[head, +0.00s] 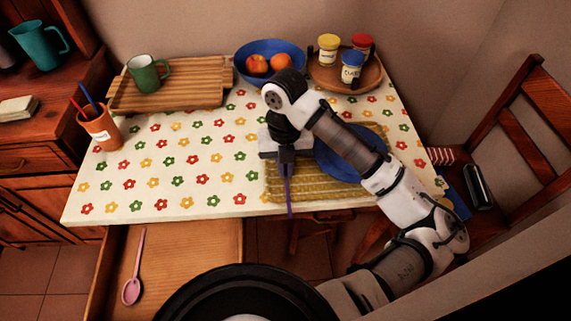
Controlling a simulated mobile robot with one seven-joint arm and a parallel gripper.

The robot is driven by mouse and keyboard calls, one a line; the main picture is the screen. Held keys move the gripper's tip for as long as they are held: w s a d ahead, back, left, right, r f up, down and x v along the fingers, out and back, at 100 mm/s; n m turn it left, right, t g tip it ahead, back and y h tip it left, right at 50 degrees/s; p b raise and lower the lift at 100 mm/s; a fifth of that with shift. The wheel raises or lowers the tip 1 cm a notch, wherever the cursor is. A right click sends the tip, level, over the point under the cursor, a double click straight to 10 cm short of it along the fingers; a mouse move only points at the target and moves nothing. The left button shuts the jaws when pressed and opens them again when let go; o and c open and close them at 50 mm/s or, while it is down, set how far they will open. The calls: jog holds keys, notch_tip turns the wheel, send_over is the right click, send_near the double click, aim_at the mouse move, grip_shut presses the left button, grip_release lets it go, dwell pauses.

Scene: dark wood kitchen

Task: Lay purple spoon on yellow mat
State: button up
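My gripper (286,168) is over the front part of the table, shut on a thin purple spoon (289,197). The spoon points downward from the fingers, and its upper end is hidden by the gripper. The yellow mat (330,190) lies at the front of the table. In the head view the spoon overlaps the mat's left part, and its lower tip reaches past the mat's front edge. I cannot tell whether the spoon touches the mat.
A blue plate (328,160) covers part of the mat, partly behind my arm. A blue fruit bowl (242,66), jar tray (321,78), wooden board (196,92) with green mug (146,76) and orange cup (101,130) stand around. A pink spoon (132,288) lies in an open drawer (190,255).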

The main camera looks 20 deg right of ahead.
aim_at(285, 168)
jog(key=o, duration=0.4)
notch_tip(285, 168, up, 12)
jog(key=w, duration=0.1)
jog(key=shift+d+r+p, duration=0.15)
jog(key=shift+p, duration=0.25)
